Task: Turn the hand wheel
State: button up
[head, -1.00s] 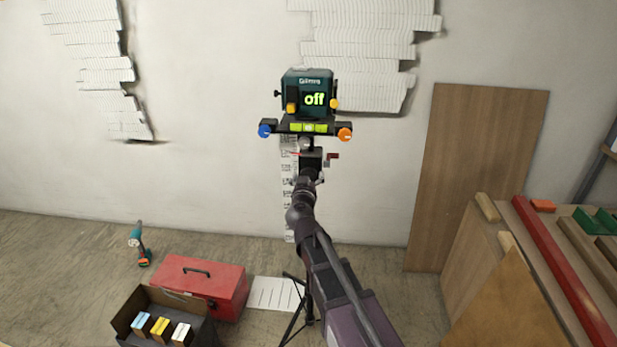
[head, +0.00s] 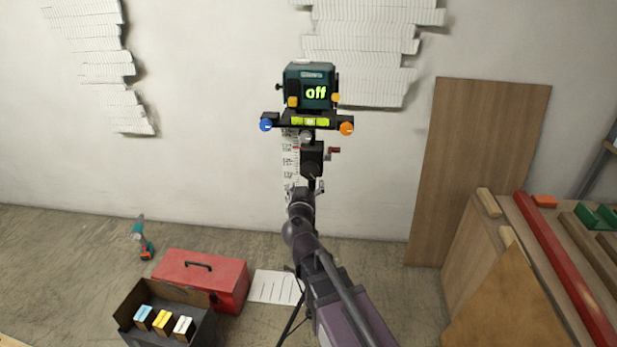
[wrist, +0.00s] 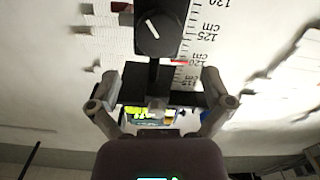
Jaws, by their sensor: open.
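In the wrist view, a round black knob with a white mark (wrist: 153,32) is on this block. I cannot tell which of these is the hand wheel. My gripper (wrist: 160,82) is open and empty, its fingers apart on either side of the column. In the head view my gripper (head: 308,190) is below the block, partly hidden by my arm.
A scale strip (head: 290,160) stands behind the column. A red toolbox (head: 205,278), an open box (head: 180,300) and a drill (head: 142,240) are on the floor at left. A wooden board (head: 480,170) leans on the wall at right, beside a workbench (head: 545,265).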

jog(key=s, duration=0.4)
jog(key=shift+s, duration=0.3)
jog(key=shift+a, duration=0.1)
